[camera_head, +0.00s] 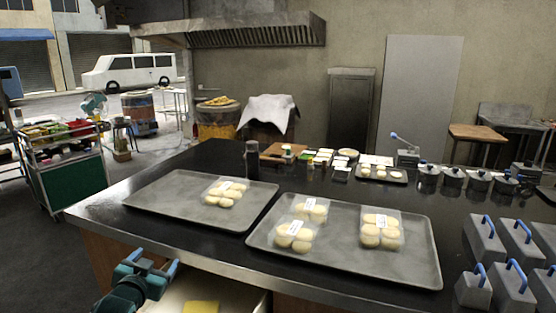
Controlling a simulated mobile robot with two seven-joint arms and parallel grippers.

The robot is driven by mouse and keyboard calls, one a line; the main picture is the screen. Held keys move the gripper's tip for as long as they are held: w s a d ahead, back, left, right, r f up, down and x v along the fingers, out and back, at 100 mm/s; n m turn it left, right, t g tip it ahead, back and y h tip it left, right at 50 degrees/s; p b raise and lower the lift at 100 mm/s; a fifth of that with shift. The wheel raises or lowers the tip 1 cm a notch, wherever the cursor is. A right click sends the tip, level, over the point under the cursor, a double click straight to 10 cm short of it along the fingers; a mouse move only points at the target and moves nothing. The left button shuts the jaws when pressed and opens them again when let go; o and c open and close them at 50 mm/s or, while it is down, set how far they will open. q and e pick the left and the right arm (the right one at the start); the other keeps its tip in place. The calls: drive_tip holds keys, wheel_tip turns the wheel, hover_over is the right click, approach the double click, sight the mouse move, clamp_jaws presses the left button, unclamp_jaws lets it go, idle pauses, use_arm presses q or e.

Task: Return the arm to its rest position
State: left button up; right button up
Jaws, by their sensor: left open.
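My left gripper (150,268) is at the lower left, in front of the counter's near edge. Its two blue fingers are apart and nothing shows between them. It is beside an open drawer (238,300) that holds a yellow item (201,307). My right gripper is out of view.
The dark counter (100,204) carries a left tray (160,196) with one pack of dough balls and a right tray (340,270) with several packs. Grey blocks with blue handles (484,240) crowd the right side. A black bottle (252,160) stands behind the left tray.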

use_arm(q)
drive_tip(key=s+d+f+g+h, duration=0.1)
drive_tip(key=s+d+f+g, duration=0.1)
drive_tip(key=s+d+f, duration=0.45)
drive_tip(key=s+d+f+g+h, duration=0.15)
drive_tip(key=s+d+f, duration=0.25)
drive_tip(key=s+f, duration=0.5)
drive_tip(key=s+d+g, duration=0.1)
drive_tip(key=s+d, duration=0.1)
drive_tip(key=s, duration=0.7)
drive_tip(key=s+d+f+h, duration=0.1)
drive_tip(key=s+d, duration=0.2)
drive_tip(key=s, duration=0.6)
drive_tip(key=shift+s+d+f+g, duration=0.15)
drive_tip(key=shift+s+d+g, duration=0.1)
drive_tip(key=shift+d+g, duration=0.1)
drive_tip(key=shift+h, duration=0.25)
